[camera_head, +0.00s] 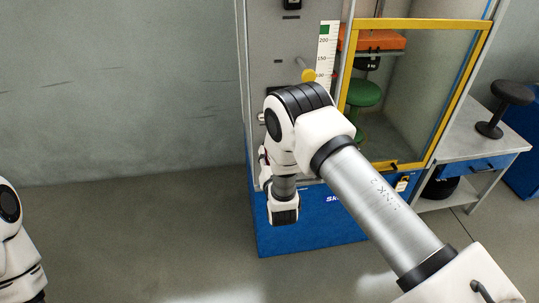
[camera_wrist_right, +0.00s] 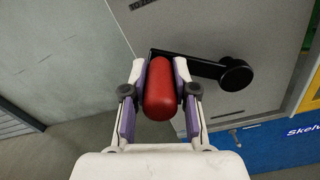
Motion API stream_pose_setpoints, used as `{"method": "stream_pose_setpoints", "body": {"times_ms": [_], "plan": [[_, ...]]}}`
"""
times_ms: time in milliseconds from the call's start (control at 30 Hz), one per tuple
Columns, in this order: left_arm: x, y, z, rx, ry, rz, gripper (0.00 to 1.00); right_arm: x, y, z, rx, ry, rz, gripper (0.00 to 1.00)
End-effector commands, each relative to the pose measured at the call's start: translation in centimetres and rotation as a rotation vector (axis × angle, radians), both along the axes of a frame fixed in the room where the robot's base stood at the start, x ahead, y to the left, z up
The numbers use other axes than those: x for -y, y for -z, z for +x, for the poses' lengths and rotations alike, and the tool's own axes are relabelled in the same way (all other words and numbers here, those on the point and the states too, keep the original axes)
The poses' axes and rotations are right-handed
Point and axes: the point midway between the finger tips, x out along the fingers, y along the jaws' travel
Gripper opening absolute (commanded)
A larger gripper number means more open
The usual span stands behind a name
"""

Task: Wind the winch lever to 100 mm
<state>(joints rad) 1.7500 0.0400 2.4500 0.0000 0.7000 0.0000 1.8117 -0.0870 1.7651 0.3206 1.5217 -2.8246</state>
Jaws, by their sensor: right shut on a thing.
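The winch lever is a black crank arm (camera_wrist_right: 205,67) with a round black hub (camera_wrist_right: 236,75) on the grey machine panel, in the right wrist view. Its red handle (camera_wrist_right: 160,92) sits between the two fingers of my right gripper (camera_wrist_right: 160,75), which is shut on it. In the head view my own right arm hides the lever and most of that gripper. A white scale (camera_head: 326,48) with a green patch at its top stands on the panel; 200 and 150 are legible, and its lower part is hidden. My left gripper is out of view; only part of the left arm shows.
Floor on the left is clear.

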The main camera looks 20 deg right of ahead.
Motion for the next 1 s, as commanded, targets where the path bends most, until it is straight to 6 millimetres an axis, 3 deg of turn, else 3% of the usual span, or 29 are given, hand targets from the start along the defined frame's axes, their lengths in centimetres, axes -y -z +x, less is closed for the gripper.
{"method": "stream_pose_setpoints", "body": {"times_ms": [233, 267, 300, 667, 767, 1000], "plan": [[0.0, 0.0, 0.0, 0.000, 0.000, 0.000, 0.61, 0.0, 0.0, 0.0, -0.001, -0.001, 0.000, 0.00], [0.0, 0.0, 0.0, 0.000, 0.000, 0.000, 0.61, 0.0, 0.0, 0.0, 0.000, -0.001, 0.001, 0.38], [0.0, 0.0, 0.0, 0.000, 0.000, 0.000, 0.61, 0.0, 0.0, 0.0, 0.000, -0.001, 0.001, 0.52], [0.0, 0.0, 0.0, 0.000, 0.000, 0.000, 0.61, -0.1, 0.1, -0.4, -0.003, -0.001, 0.002, 0.53], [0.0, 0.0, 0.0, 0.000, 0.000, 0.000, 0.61, -0.4, 0.1, -1.6, -0.004, -0.001, 0.000, 0.53], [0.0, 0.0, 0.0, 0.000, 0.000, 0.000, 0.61, -2.0, 0.1, -7.5, -0.005, -0.004, -0.001, 0.53]]}}
